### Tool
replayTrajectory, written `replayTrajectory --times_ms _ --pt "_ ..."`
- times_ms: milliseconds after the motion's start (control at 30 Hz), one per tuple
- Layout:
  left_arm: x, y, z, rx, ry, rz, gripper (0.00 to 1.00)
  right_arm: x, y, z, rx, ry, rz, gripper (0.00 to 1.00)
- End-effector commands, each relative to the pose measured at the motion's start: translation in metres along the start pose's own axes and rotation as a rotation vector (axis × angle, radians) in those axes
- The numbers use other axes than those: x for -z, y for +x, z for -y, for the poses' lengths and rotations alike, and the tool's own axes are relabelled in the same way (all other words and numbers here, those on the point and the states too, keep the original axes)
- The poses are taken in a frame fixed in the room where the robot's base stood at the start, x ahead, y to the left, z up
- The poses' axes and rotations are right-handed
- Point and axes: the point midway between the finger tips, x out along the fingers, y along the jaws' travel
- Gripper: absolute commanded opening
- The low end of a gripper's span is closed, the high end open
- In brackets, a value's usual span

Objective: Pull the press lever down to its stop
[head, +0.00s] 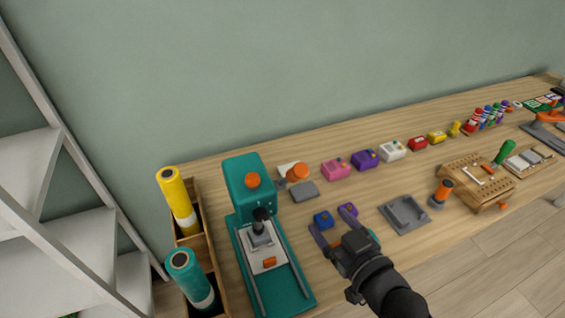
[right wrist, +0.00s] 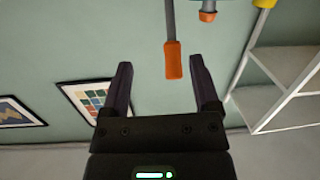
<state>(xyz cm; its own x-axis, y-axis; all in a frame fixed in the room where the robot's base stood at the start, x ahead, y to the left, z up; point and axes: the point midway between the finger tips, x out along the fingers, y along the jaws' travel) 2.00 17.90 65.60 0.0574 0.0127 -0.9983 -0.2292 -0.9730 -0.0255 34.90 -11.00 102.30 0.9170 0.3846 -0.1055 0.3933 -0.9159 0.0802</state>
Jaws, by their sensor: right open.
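The teal press (head: 245,190) stands at the left end of the bench, with an orange knob on its front. Its lever seems to be the grey rod ending in an orange handle (head: 297,172) at the press's right side. In the right wrist view a grey rod with an orange handle (right wrist: 173,60) shows between the finger lines, apart from both fingers. My right gripper (head: 329,219) is open and empty, in front and to the right of the press; its two fingers also show in the right wrist view (right wrist: 162,80). My left gripper is out of view.
Yellow (head: 177,197) and teal (head: 190,278) rolls stand in a wooden box (head: 210,255) left of the press. A grey tray (head: 405,213) lies to the right. White shelves (head: 70,240) are at far left.

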Motion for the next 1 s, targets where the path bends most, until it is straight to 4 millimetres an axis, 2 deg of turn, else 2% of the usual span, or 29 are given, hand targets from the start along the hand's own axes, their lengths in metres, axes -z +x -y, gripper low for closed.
replayTrajectory --times_ms 33,133,233,400,600,933,967,1000 --pt "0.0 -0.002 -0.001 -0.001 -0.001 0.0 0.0 0.024 -0.002 0.004 0.02 -0.005 -0.055 0.79" --pt "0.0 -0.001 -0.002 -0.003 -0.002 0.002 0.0 0.045 0.0 0.009 0.039 -0.009 -0.111 0.79" --pt "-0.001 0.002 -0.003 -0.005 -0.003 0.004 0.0 0.048 0.017 0.01 0.039 -0.008 -0.117 0.79" --pt "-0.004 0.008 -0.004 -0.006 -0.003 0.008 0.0 0.05 0.058 0.012 0.039 -0.007 -0.114 0.79" --pt "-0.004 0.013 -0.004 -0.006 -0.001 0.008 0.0 0.053 0.088 0.013 0.038 -0.008 -0.11 0.79" --pt "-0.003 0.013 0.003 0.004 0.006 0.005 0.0 0.055 0.095 0.013 0.039 -0.009 -0.108 0.79" --pt "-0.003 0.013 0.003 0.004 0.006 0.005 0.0 0.055 0.095 0.013 0.039 -0.009 -0.108 0.74" --pt "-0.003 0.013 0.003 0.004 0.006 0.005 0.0 0.055 0.095 0.013 0.039 -0.009 -0.108 0.66"
